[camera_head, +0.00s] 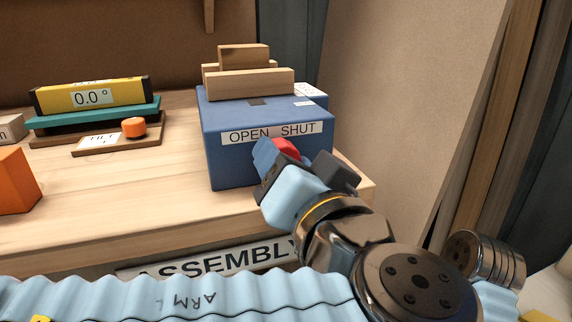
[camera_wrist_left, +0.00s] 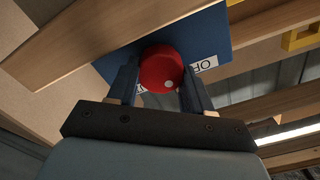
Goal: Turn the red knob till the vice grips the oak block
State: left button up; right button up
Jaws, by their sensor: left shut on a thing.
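The vice is a blue box (camera_head: 228,160) on the wooden bench, with an OPEN / SHUT label (camera_head: 272,132) on its front. The red knob (camera_head: 286,147) is on that front under the label, and it shows fully in the wrist view (camera_wrist_left: 158,66) with a white dot at its lower right. My left gripper (camera_head: 292,162) is shut on the knob, one finger on each side. On top, a pale wooden block (camera_head: 243,54), likely the oak block, stands behind the front wooden jaw (camera_head: 250,83). Whether the jaws touch it is hidden. My right gripper is not in view.
Left of the vice, a yellow level gauge reading 0.0° (camera_head: 92,95) lies on a teal plate, with an orange knob (camera_head: 134,127) in front. An orange block (camera_head: 14,181) is at the far left. A tan panel (camera_head: 400,90) stands to the right.

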pick_arm(q)
jog(key=m, duration=0.2)
jog(key=shift+m, duration=0.4)
jog(key=m+p, duration=0.1)
jog(key=m, duration=0.1)
jog(key=shift+m, duration=0.4)
jog(key=m+p, duration=0.2)
jog(key=m, duration=0.1)
jog(key=shift+d, duration=0.1)
jog(key=shift+f+m+p, duration=0.2)
jog(key=shift+m+p, duration=0.55)
jog(key=shift+m, duration=1.15)
jog(key=o, duration=1)
jog(key=shift+f, duration=0.1)
jog(key=shift+o, duration=0.2)
